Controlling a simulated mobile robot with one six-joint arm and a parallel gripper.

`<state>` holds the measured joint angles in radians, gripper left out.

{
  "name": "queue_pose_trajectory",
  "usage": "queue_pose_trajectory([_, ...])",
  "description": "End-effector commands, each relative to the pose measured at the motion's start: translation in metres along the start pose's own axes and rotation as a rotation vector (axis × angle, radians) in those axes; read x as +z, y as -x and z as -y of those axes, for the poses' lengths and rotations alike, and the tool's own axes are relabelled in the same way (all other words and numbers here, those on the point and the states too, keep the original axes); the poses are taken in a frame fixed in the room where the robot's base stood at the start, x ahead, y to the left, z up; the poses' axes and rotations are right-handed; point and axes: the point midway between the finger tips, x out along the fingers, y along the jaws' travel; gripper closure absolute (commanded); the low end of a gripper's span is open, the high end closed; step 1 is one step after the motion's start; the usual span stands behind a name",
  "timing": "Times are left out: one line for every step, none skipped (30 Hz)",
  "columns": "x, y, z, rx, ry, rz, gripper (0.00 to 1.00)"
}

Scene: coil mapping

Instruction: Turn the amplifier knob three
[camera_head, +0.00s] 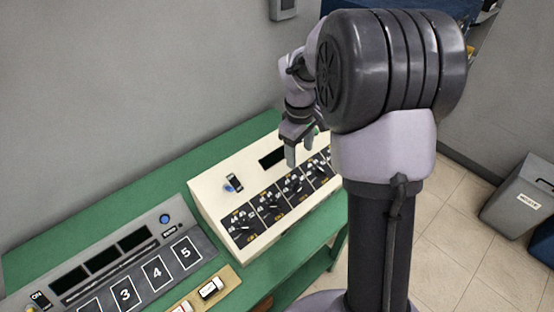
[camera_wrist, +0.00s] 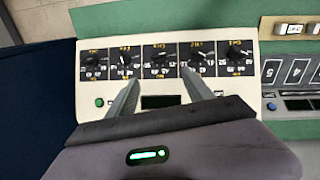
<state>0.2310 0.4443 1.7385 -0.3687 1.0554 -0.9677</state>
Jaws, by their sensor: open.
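The cream amplifier box (camera_head: 215,190) stands on the green table and carries a row of several black knob panels. In the wrist view the middle knob (camera_wrist: 160,58), third from either end, lies just beyond my fingertips; its small label is too blurred to read surely. My gripper (camera_wrist: 161,80) is open and empty, its two fingers apart and pointing toward the knob row. In the head view my gripper (camera_head: 299,155) hangs above the box's far part, near the panels. It appears apart from the knobs. My arm hides the box's right end in the head view.
A grey console (camera_head: 120,262) with numbered keys stands left of the amplifier on the green table (camera_head: 150,172). A small tan switch panel (camera_head: 210,292) lies in front. A grey wall is behind the table. A grey bin (camera_head: 518,198) stands on the floor at right.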

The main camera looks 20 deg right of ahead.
Motion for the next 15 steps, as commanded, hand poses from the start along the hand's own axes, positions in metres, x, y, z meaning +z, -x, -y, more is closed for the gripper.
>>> queue_pose_trajectory([0.001, -0.014, 0.002, -0.003, -0.001, 0.003, 0.4])
queue_pose_trajectory([0.001, -0.022, 0.002, -0.003, -0.001, 0.002, 0.4])
queue_pose_trajectory([0.001, -0.035, 0.002, -0.004, 0.0, 0.003, 0.4])
queue_pose_trajectory([0.001, -0.044, 0.002, -0.004, -0.001, 0.003, 0.4])
queue_pose_trajectory([0.001, -0.054, 0.002, -0.004, -0.001, 0.003, 0.4])
queue_pose_trajectory([0.001, -0.066, 0.003, -0.004, -0.001, 0.003, 0.4])
queue_pose_trajectory([0.001, -0.076, 0.003, -0.005, -0.002, 0.003, 0.4])
queue_pose_trajectory([0.001, -0.085, 0.003, -0.005, -0.002, 0.003, 0.4])
queue_pose_trajectory([0.001, -0.097, 0.003, -0.004, -0.003, 0.002, 0.4])
queue_pose_trajectory([0.001, -0.106, 0.003, -0.004, -0.002, 0.003, 0.4])
queue_pose_trajectory([0.001, -0.114, 0.003, -0.004, -0.002, 0.002, 0.4])
queue_pose_trajectory([0.001, -0.124, 0.003, -0.003, -0.002, 0.002, 0.4])
queue_pose_trajectory([0.001, -0.131, 0.003, -0.004, -0.003, 0.002, 0.4])
queue_pose_trajectory([0.001, -0.137, 0.003, -0.003, -0.004, 0.001, 0.4])
queue_pose_trajectory([0.001, -0.145, 0.003, -0.004, -0.004, 0.001, 0.4])
